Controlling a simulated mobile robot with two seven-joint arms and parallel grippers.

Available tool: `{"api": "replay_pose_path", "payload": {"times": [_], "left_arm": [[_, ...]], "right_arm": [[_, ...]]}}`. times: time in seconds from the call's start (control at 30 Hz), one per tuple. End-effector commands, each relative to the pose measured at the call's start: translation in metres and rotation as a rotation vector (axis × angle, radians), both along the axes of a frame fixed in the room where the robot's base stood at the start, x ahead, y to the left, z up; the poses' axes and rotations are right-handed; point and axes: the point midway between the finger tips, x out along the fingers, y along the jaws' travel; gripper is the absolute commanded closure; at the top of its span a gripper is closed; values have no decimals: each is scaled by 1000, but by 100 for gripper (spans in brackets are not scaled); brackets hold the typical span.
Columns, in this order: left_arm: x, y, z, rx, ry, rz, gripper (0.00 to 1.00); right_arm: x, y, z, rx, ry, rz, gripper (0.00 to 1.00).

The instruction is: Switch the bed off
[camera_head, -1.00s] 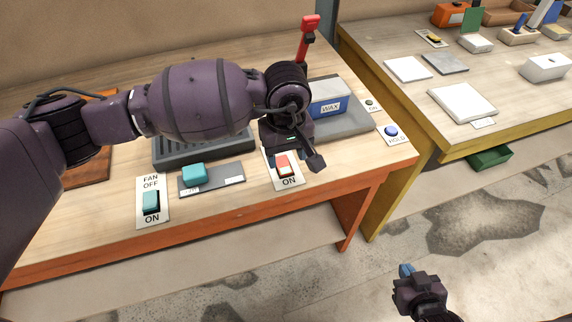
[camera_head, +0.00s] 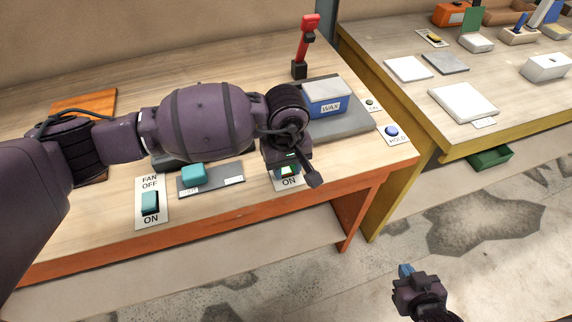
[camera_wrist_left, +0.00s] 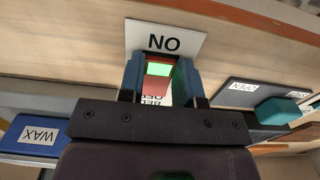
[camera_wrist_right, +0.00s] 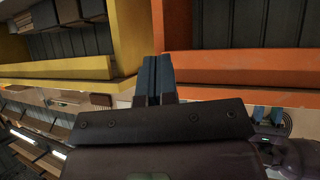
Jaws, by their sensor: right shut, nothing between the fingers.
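The bed switch (camera_wrist_left: 157,88) is a red rocker with a lit green patch, on a white plate (camera_wrist_left: 140,38) marked ON at one end. BED and OFF lettering shows partly between the fingers. In the head view my left gripper (camera_head: 285,168) is over this switch and hides most of it; the ON label (camera_head: 289,182) shows below. In the left wrist view the blue fingers (camera_wrist_left: 162,82) are apart, one on each side of the rocker, with nothing held. Whether they touch it I cannot tell. My right gripper (camera_head: 405,272) is shut and empty, low at right, away from the bench; its fingers show in its wrist view (camera_wrist_right: 157,80).
Left of the bed switch are a teal slider (camera_head: 194,174) on a grey plate and the teal FAN switch (camera_head: 150,203). Behind are a blue WAX box (camera_head: 327,97) and a red lever (camera_head: 306,40). A blue HOLD button (camera_head: 391,131) is at right.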

Motion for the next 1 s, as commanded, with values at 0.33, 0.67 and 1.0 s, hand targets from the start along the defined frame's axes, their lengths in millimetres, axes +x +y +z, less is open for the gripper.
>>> {"api": "replay_pose_path", "payload": {"times": [0.33,0.67,1.0], "left_arm": [[3,1,-3,-23,81,2,92],[6,2,0,-75,236,1,92],[6,2,3,-80,249,0,92]], "right_arm": [[-4,0,-13,0,17,0,100],[5,4,-17,1,12,9,100],[5,3,-16,-1,11,11,100]]}}
